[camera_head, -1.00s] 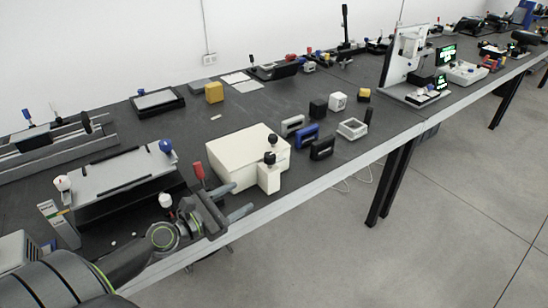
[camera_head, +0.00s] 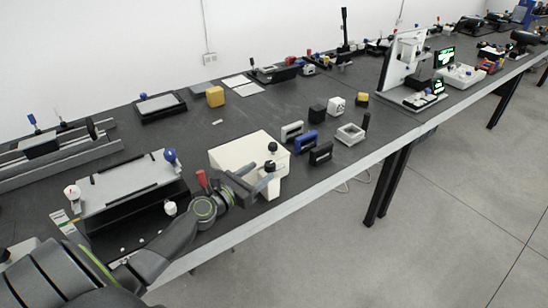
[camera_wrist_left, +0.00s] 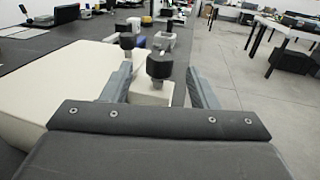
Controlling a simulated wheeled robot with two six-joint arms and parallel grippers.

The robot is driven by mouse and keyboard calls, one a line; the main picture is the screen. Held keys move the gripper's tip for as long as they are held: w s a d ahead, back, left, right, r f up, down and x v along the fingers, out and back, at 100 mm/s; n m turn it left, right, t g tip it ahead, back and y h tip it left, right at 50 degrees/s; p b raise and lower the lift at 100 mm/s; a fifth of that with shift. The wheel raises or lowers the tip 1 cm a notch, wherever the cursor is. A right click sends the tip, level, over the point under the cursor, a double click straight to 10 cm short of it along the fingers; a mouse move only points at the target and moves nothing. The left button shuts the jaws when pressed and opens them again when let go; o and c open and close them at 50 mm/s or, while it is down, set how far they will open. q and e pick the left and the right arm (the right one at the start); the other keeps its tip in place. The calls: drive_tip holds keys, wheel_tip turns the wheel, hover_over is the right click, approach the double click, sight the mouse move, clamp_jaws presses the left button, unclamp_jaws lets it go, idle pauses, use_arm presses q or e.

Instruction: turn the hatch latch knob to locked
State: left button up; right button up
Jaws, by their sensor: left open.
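A cream box (camera_head: 236,152) stands near the table's front edge, with a black knob (camera_head: 272,147) at its corner. A second black knob (camera_head: 270,166) stands on a smaller cream block (camera_head: 272,186) at the box's front. I cannot tell which is the latch knob by any marking. My left gripper (camera_head: 259,181) is open and level, at the block. In the left wrist view the nearer knob (camera_wrist_left: 159,66) stands upright between the spread fingers, with no clear contact; the other knob (camera_wrist_left: 127,41) is behind it. The right gripper is out of view.
A red-topped lever (camera_head: 201,178) stands just left of my left wrist. Blue (camera_head: 307,140) and black (camera_head: 321,154) handle-shaped blocks lie right of the box. A tray fixture (camera_head: 130,185) is at the left. Open floor lies beyond the front edge.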

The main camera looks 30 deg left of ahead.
sight(274, 162)
use_arm(q)
drive_tip(key=w, duration=0.2)
drive_tip(key=w+d, duration=0.1)
drive_tip(key=w, duration=0.4)
drive_tip(key=shift+w+d, duration=0.1)
drive_tip(key=shift+d, duration=0.05)
